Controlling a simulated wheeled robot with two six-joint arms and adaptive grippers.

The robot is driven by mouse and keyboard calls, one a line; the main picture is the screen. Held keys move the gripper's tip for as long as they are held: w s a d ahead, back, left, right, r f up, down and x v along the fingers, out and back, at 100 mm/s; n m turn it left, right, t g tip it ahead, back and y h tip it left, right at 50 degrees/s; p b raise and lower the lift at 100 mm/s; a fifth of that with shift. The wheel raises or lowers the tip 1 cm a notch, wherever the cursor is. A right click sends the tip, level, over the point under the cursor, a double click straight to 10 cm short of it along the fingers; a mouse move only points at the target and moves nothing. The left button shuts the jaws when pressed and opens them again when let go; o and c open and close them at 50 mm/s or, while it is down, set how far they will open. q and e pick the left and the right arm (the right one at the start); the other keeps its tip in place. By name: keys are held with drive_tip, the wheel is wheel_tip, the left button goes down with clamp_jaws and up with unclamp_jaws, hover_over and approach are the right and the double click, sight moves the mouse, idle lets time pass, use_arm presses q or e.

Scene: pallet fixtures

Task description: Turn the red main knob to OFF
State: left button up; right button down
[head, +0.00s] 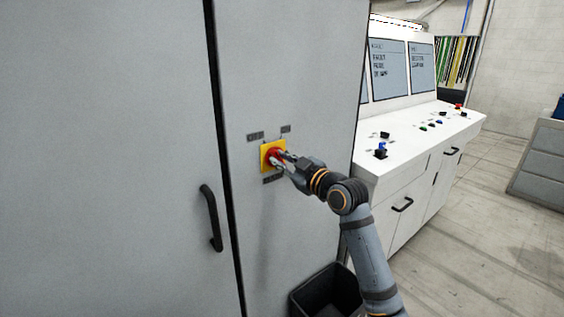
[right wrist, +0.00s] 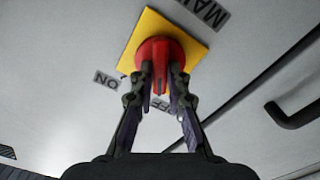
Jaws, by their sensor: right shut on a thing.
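The red main knob (head: 272,156) sits on a square yellow plate (head: 265,147) on the front of the grey cabinet. My right gripper (head: 279,159) reaches it from the right and is shut on the knob. In the right wrist view the two fingertips (right wrist: 162,73) lie on either side of the red knob's grip (right wrist: 160,49). An ON label (right wrist: 105,79) is left of the plate, and an OFF label (right wrist: 160,103) is partly hidden between the fingers. The knob's exact setting is hard to tell. My left gripper is not in view.
A black door handle (head: 211,218) is on the cabinet door left of the knob. A white control desk (head: 410,135) with screens and small buttons stands to the right. A dark open bin (head: 325,290) is on the floor below.

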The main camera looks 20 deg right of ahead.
drive_tip(key=c, duration=1.3)
unclamp_jaws()
drive_tip(key=shift+v, duration=3.75)
